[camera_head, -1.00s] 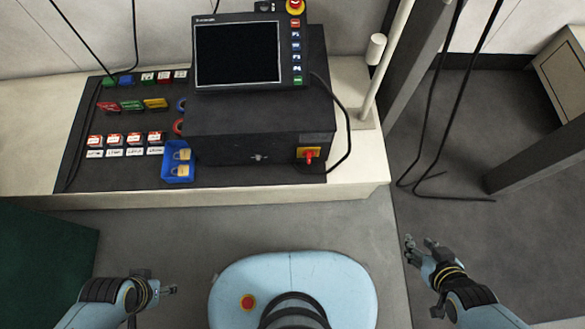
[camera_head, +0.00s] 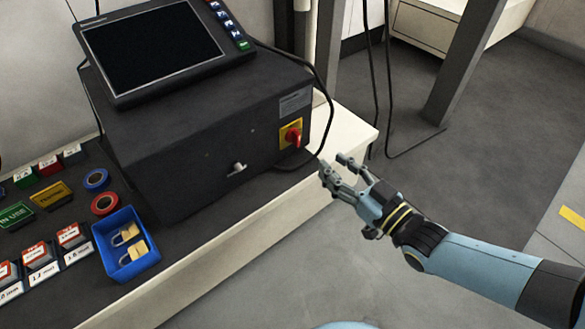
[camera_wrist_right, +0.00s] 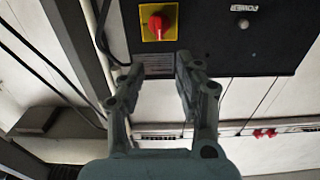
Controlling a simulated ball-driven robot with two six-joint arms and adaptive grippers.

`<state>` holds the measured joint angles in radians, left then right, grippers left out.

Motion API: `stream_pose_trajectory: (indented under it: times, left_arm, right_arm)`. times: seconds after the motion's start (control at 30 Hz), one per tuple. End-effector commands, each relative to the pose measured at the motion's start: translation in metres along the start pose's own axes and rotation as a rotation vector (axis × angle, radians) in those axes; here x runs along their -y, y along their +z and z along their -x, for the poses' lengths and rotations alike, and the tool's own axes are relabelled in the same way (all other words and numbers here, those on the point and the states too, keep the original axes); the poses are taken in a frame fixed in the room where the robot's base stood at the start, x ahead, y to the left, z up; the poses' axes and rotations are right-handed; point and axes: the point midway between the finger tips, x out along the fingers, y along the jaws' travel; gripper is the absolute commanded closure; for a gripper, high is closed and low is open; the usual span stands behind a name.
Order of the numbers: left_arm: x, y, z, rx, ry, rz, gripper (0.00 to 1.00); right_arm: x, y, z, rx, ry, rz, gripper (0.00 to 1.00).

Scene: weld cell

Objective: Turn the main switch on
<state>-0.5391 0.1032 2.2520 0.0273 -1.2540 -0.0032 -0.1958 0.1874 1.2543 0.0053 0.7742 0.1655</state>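The main switch is a red rotary knob (camera_head: 293,137) on a yellow plate (camera_head: 284,130), on the front of a dark control box (camera_head: 190,140). In the right wrist view the red knob (camera_wrist_right: 156,24) and its yellow plate (camera_wrist_right: 170,12) show beyond the fingertips. My right gripper (camera_head: 334,162) is open and empty, a short way right of and in front of the switch, apart from it. It also shows in the right wrist view (camera_wrist_right: 156,72), with its two fingers spread. My left gripper is not in view.
A screen panel (camera_head: 150,52) sits on top of the box. A black cable (camera_head: 328,95) loops just right of the switch. A blue tray (camera_head: 98,240) with padlocks, tape rolls (camera_head: 105,203) and labelled tags lie to the left. The floor in front is clear.

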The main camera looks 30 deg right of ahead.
Motion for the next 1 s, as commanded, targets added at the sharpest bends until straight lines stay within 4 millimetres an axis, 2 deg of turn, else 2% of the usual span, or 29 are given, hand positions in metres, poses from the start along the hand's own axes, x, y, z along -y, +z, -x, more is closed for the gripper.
stream_pose_trajectory:
  times: [0.03,0.23,0.6,0.7,0.83,1.0]
  left_arm:
    - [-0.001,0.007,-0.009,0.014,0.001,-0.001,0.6]
    - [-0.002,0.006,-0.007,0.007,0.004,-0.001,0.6]
    - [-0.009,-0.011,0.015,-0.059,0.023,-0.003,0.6]
    - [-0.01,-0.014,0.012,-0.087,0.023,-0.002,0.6]
    - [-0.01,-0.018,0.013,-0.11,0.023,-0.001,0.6]
    - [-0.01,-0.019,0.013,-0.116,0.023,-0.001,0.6]
  right_arm:
    - [0.0,0.011,0.002,0.008,0.0,0.0,0.66]
    - [0.0,0.013,-0.013,0.007,0.0,0.0,0.66]
    - [0.0,0.015,-0.083,0.01,0.0,0.0,0.66]
    - [0.0,0.015,-0.095,0.011,0.001,-0.001,0.66]
    - [0.0,0.013,-0.105,0.009,0.0,0.0,0.66]
    - [0.0,0.013,-0.107,0.01,0.0,0.0,0.66]
